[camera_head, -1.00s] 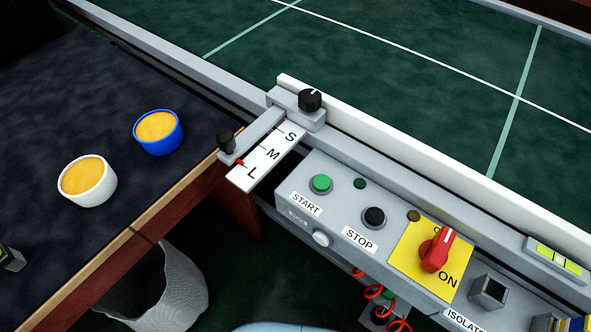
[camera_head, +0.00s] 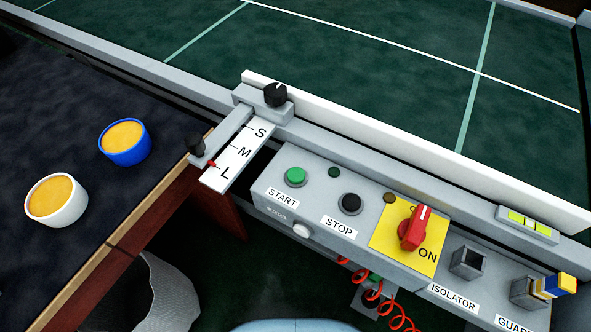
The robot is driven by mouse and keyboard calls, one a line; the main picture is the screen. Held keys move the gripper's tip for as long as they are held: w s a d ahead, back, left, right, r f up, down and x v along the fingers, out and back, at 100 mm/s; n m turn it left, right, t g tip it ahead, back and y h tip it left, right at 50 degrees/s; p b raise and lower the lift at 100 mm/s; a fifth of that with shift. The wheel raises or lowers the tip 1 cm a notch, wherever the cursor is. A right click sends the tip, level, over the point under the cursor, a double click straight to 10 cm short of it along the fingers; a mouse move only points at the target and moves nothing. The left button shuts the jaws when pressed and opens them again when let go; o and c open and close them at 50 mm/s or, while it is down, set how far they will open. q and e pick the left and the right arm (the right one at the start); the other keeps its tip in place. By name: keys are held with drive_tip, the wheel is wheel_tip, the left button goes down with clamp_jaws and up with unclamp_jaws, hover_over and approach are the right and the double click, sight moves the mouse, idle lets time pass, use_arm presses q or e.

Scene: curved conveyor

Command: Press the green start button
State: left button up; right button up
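The green start button (camera_head: 295,176) sits on the grey control box (camera_head: 268,207), above a white label reading START. The black stop button (camera_head: 350,203) is to its right, above a STOP label. A small dark green lamp (camera_head: 334,171) lies between and behind them. A red rotary switch (camera_head: 415,228) on a yellow plate stands further right, with ON beside it. Neither of my grippers is in view, and nothing covers the start button.
A size slide marked S, M, L (camera_head: 240,154) adjoins the box. A blue cup (camera_head: 125,152) and a white cup (camera_head: 71,213) stand on the dark table at left. A red coiled cord (camera_head: 374,294) hangs below. The green conveyor surface (camera_head: 380,85) behind is clear.

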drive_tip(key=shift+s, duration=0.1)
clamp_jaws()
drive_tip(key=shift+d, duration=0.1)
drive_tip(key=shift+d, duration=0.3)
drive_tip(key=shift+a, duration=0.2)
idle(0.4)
